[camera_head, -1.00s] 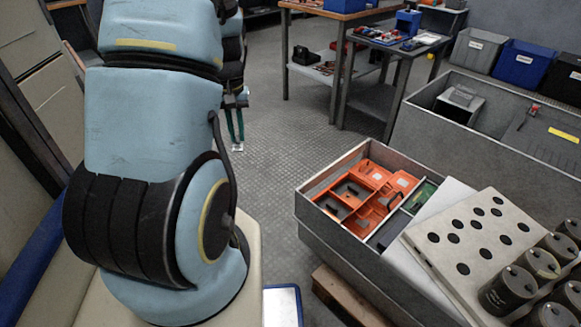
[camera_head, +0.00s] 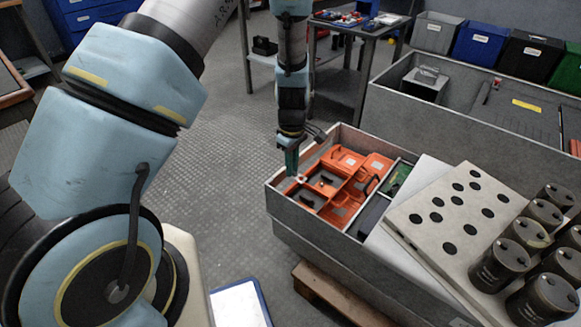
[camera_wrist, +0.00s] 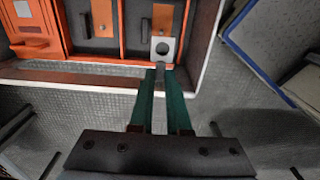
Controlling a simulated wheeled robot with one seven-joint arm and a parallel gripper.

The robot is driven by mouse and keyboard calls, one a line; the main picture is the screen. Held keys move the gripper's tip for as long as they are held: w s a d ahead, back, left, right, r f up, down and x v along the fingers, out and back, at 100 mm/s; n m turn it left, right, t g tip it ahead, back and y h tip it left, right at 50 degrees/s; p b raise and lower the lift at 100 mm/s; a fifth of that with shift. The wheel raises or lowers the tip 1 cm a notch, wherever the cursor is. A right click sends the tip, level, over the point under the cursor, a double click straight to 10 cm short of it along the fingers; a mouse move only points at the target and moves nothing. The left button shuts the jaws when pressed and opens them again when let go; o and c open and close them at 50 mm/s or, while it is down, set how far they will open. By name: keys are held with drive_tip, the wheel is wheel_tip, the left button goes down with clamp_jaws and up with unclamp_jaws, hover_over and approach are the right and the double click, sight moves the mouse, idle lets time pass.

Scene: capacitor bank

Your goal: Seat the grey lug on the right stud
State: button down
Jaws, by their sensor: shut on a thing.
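My gripper (camera_wrist: 160,72) has two green fingers closed on the narrow shank of the grey lug (camera_wrist: 163,48). The lug is a flat light-grey tab with a round hole, pointing away from the fingers. In the wrist view it overlaps the near side of the orange housing (camera_wrist: 84,68), in front of a dark recess with an orange block. In the head view my gripper (camera_head: 292,168) points down at the left edge of the orange housing. I cannot tell whether the lug touches anything. I cannot make out the right stud for certain.
The grey open box (camera_head: 278,200) around the housing has a raised rim close to my gripper. A pale panel with black holes (camera_head: 455,215) and several dark cylinders (camera_head: 500,265) stand to its right. Bins line the back right.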

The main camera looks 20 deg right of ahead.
drive_tip(key=shift+f+b, duration=5.25)
drive_tip(key=shift+f, duration=0.5)
drive_tip(key=shift+p, duration=0.7)
drive_tip(key=shift+f, duration=0.65)
drive_tip(key=c, duration=0.8)
unclamp_jaws()
